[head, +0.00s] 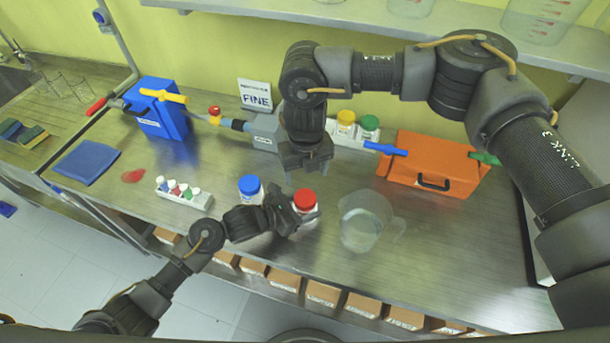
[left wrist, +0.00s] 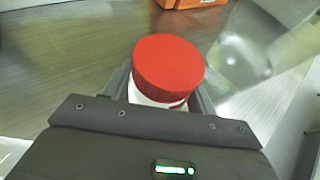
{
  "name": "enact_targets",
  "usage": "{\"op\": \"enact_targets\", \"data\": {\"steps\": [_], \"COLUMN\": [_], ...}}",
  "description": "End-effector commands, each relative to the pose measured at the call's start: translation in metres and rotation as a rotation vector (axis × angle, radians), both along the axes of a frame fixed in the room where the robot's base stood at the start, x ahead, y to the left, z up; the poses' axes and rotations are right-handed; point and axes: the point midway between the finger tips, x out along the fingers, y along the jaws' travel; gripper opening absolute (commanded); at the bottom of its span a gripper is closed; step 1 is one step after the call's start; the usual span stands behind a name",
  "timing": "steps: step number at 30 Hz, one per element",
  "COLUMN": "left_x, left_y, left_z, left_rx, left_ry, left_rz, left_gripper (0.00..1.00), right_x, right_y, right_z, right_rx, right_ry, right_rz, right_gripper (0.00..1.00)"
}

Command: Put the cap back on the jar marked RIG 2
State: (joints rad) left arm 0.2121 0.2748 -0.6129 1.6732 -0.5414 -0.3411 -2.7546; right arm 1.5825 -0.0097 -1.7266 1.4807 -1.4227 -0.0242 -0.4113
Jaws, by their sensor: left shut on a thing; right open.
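A white jar (head: 308,215) with a red cap (head: 305,199) stands near the front middle of the bench. In the left wrist view the red cap (left wrist: 168,68) sits over the jar's white body (left wrist: 152,99) between the fingers. My left gripper (head: 296,208) is shut on this jar, below the cap. My right gripper (head: 306,166) is open and empty, above and behind the jar. Another white jar with a blue cap (head: 250,185) stands just left of it. Jars with a yellow cap (head: 345,117) and a green cap (head: 369,123) stand at the back. No RIG 2 mark is readable.
A clear beaker (head: 362,225) stands close to the right of the held jar. An orange case (head: 432,172) is at the right, a blue box (head: 160,120) at the back left. A rack of small bottles (head: 184,194) is at the left. The bench's front right is clear.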

Motion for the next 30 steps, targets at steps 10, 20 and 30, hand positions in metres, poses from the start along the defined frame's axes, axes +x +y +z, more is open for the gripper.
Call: {"op": "enact_targets", "data": {"steps": [10, 20, 30], "left_x": [0.000, 0.000, 0.000], "left_y": [0.000, 0.000, 0.000], "left_z": [0.000, 0.000, 0.000], "left_rx": [0.001, 0.000, 0.000], "left_ry": [0.001, 0.000, 0.000], "left_rz": [0.000, 0.000, 0.000], "left_gripper": [0.00, 0.00, 0.00], "right_x": [-0.011, -0.013, -0.013], "right_y": [0.002, 0.003, 0.003], "right_z": [0.000, 0.000, 0.000], "right_rx": [0.029, 0.034, 0.034], "right_ry": [0.031, 0.041, 0.041], "right_rz": [-0.748, -1.032, -1.040], "right_gripper": [0.70, 0.70, 0.70]}}
